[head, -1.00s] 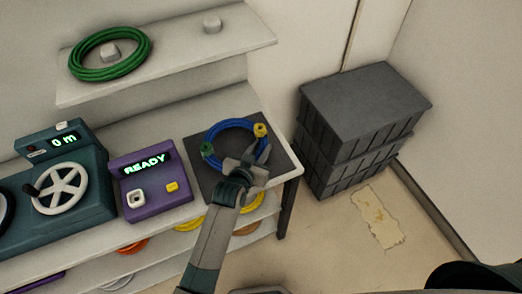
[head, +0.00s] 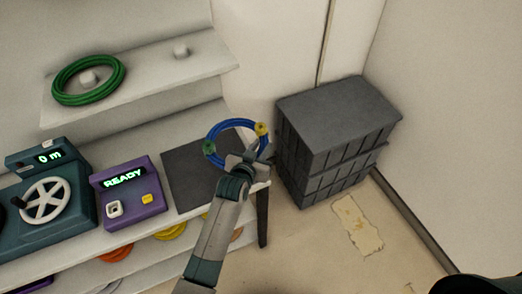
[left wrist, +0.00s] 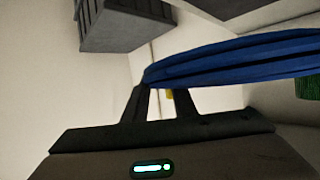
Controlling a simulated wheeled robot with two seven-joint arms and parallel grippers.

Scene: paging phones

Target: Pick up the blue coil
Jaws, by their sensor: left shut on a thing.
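The blue coil (head: 223,129) is a ring of blue cable with a yellow piece and a dark green piece on it. In the head view it is at the right end of the bench, over the edge of the dark mat (head: 187,176). My left gripper (head: 257,156) is shut on the coil's near right side. In the left wrist view the coil (left wrist: 235,60) runs across the fingertips (left wrist: 160,92), and the mat's surface does not show beneath it. My right gripper is not in view.
A purple box reading READY (head: 128,192) and a teal machine with a handwheel (head: 46,205) stand left of the mat. Stacked dark crates (head: 335,140) stand right of the bench.

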